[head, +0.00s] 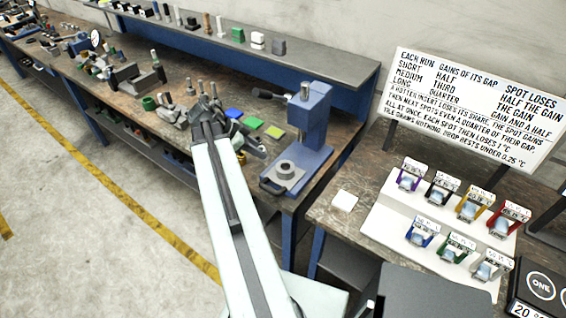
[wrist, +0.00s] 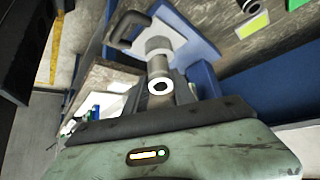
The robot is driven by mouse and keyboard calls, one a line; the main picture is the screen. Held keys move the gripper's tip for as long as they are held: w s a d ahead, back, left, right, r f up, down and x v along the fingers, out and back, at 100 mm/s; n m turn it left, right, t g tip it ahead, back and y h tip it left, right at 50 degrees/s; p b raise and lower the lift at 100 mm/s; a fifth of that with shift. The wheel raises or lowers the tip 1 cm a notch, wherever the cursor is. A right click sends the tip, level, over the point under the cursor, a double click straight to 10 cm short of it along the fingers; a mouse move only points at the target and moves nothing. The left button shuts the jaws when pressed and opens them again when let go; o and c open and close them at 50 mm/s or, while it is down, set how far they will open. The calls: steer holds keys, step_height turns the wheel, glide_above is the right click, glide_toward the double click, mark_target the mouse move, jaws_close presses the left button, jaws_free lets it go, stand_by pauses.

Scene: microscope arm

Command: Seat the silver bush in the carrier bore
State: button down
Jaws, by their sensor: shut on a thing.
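The silver bush (wrist: 152,87) shows end-on in the wrist view as a bright ring around a dark hole. My gripper (wrist: 160,103) is shut on it; the fingertips are mostly hidden behind the dark jaw bar. The grey round carrier (head: 287,169) sits on the blue base of the press, its dark bore facing up. In the wrist view a grey cylinder, probably the carrier (wrist: 158,46), lies beyond the bush; I cannot tell the gap. In the head view my gripper (head: 205,105) is over the bench, left of the press, and the bush cannot be made out.
The blue press (head: 311,120) has an upright column and a side lever. Green and yellow blocks (head: 253,123) lie between it and my arm. Several tools clutter the bench to the left. A sample rack (head: 430,225) and a white sign (head: 470,110) stand on the right table.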

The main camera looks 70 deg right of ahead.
steer(key=s+d+f+b, duration=0.2)
steer(key=s+f+b, duration=0.1)
steer(key=s+d+f+b, duration=0.1)
steer(key=s+d, duration=0.1)
steer(key=shift+s+d+f, duration=0.1)
steer(key=shift+s+f, duration=0.05)
steer(key=shift+s, duration=0.1)
steer(key=shift+s+d+f, duration=0.1)
steer(key=shift+s+f+b, duration=0.1)
steer(key=shift+f+b, duration=0.5)
steer(key=shift+b, duration=0.25)
steer(key=shift+s+d+r+t+y+p, duration=0.35)
steer(key=shift+r+t+y+p, duration=0.15)
steer(key=shift+p, duration=0.65)
steer(key=shift+s+d+f+t+y+p, duration=0.1)
steer(key=shift+s+d+t+y+p, duration=0.3)
steer(key=shift+t+p, duration=0.4)
step_height(320, 180, down, 4)
steer(key=b, duration=0.3)
steer(key=shift+a+r+y, duration=0.1)
steer(key=shift+r+y, duration=0.15)
steer(key=shift+y, duration=0.05)
